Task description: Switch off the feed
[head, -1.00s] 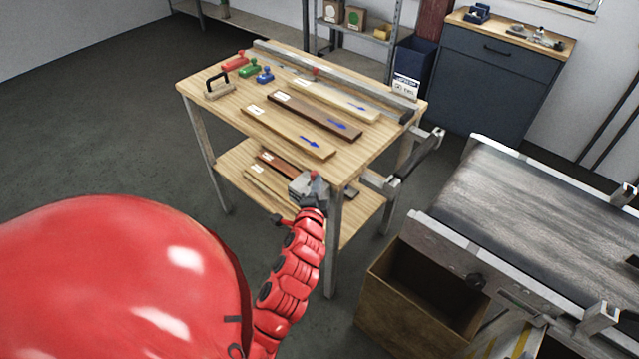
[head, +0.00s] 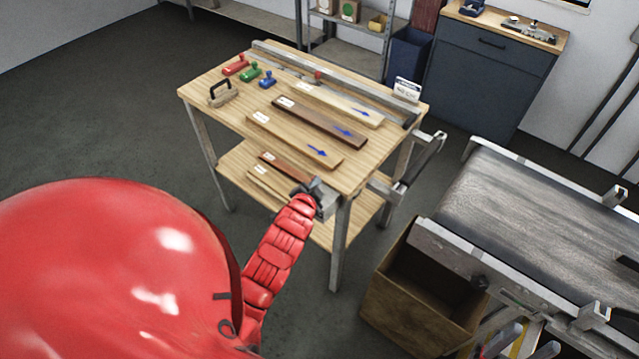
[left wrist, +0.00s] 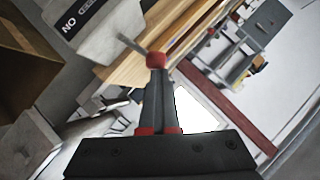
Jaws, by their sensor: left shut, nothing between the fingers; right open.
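The feed switch is a grey box (head: 327,207) at the front right corner of the wooden table, just under its top. In the left wrist view, the grey box (left wrist: 100,35) carries a dark label plate with white letters. A thin metal lever (left wrist: 130,46) ends in a red knob (left wrist: 155,61). My left gripper (head: 312,188) is at the box in the head view and hides the knob there. In the left wrist view its shut, empty fingers (left wrist: 156,78) point at the knob and overlap it; I cannot tell whether they touch. My right gripper is out of view.
The wooden table (head: 225,125) holds several planks with blue arrows, coloured handled blocks and a metal fence (head: 335,82). Planks also lie on its lower shelf. A conveyor (head: 520,210) and an open wooden bin (head: 415,305) stand to the right. Floor left of the table is clear.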

